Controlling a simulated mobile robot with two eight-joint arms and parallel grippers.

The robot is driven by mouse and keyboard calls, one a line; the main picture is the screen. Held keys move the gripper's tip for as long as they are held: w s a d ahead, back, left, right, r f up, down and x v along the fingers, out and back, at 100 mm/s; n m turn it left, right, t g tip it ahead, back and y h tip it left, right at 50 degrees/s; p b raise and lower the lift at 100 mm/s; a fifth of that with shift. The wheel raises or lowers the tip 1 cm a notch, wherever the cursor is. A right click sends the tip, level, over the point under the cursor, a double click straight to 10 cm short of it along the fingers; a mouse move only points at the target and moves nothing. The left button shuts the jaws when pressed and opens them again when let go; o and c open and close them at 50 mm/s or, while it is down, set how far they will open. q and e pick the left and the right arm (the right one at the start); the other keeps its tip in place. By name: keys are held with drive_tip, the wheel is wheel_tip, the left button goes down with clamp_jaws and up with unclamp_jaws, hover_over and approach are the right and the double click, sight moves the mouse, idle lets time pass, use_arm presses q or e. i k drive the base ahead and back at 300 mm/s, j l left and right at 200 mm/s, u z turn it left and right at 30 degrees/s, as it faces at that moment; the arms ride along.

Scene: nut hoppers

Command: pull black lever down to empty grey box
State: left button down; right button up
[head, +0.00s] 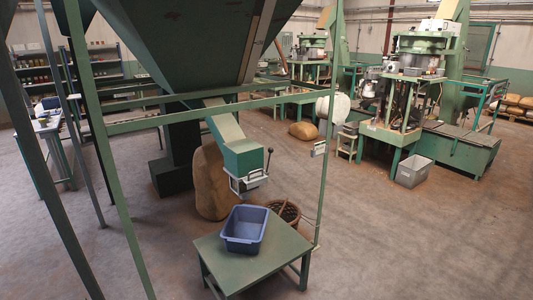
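A black lever (268,159) with a round knob at its top sticks up at the right side of the outlet box (243,158) on the end of a green chute (223,125). The outlet box is grey-green and has a pale metal frame (249,182) at its lower end. The chute comes down from a large dark green hopper (190,45). A grey bin (414,171) stands on the floor at the right, apart from the lever. I cannot see inside the outlet box. Neither of my grippers is in view.
A blue tub (244,229) stands on a low green table (251,260) below the outlet. A full sack (209,183) and a basket (285,211) stand behind the table. Green posts (327,130) and a rail cross the view. The floor at the right front is clear.

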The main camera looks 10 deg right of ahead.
sight(271, 150)
drive_tip(key=i+l+u, duration=0.25)
drive_tip(key=i+l, duration=0.25)
drive_tip(key=i+l+u, duration=0.2)
drive_tip(key=i+l, duration=0.4)
drive_tip(key=i+l+u, duration=0.25)
drive_tip(key=i+l, duration=0.3)
drive_tip(key=l, duration=0.1)
